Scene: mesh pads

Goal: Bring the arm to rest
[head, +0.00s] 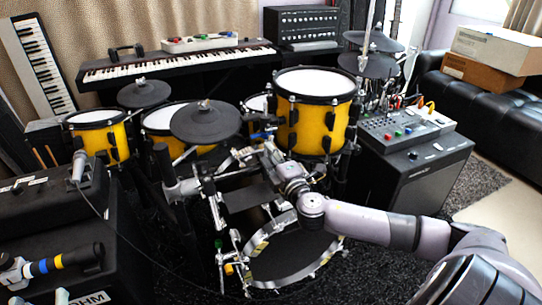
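My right arm enters from the lower right and reaches across to the middle of the drum kit. My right gripper (264,135) is at the far end of this arm, in front of the large yellow drum (314,108) and to the left of its lower part. The gripper is small and dark against the stands, so I cannot tell whether its fingers are open or shut, or whether it touches anything. I cannot make out my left gripper in this view.
Dark cymbal pads (205,122), yellow drums (97,135) and metal stands crowd the arm. A drum with a dark head (290,258) lies below it. A mixer (408,125) on a black cabinet stands right. A keyboard (180,65) is behind. Dark carpet (385,270) is open at lower right.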

